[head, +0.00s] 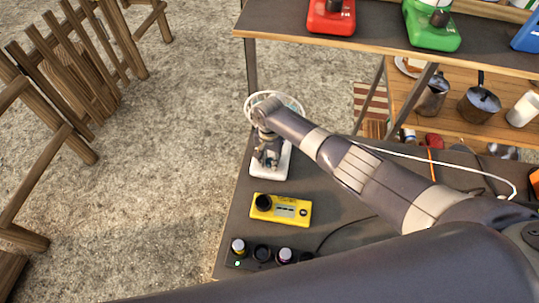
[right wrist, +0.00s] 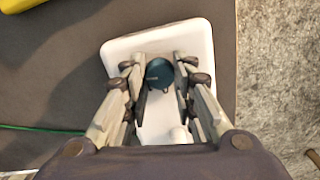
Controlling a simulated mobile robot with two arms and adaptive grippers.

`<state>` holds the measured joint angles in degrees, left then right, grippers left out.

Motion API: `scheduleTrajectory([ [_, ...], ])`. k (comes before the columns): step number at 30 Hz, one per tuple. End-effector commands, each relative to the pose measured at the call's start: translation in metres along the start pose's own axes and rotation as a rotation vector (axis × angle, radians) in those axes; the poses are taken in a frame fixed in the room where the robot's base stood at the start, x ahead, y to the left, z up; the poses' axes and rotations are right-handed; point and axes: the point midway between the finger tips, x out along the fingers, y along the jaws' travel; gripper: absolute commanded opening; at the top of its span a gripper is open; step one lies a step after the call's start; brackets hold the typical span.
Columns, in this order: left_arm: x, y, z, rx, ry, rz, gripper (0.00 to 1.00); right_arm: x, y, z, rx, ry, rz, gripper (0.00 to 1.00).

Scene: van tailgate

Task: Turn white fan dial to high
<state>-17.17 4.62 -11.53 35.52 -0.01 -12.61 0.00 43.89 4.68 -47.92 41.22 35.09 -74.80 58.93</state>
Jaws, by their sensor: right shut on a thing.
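The white fan stands on the dark tabletop in the head view. Its white base (head: 284,164) shows below my right wrist and its round wire cage (head: 292,103) shows partly behind my arm. In the right wrist view the white base (right wrist: 125,48) lies under the fingers, with a dark teal round dial (right wrist: 159,74) on it. My right gripper (head: 268,160) points down over the base; in the right wrist view (right wrist: 160,70) its fingers are on both sides of the dial, shut on it. The dial's setting marks cannot be read. My left gripper is not in view.
A yellow box (head: 281,209) with a black knob sits just in front of the fan. A dark strip with several knobs (head: 262,252) lies nearer. A raised shelf (head: 380,40) holds red and green devices. A wooden fence (head: 75,50) stands left, over open ground.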

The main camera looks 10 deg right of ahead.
Motion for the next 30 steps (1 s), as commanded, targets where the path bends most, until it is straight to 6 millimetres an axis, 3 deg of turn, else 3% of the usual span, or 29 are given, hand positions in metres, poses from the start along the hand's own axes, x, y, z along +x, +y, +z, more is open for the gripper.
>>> scheduleTrajectory([
  [15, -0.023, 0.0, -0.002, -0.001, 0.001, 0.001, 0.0, -0.003, -0.001, -0.001, 0.456, 0.001, -0.002, 0.01],
  [30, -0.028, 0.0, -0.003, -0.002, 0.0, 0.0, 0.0, -0.002, -0.001, -0.002, 0.657, 0.004, -0.003, 0.01],
])
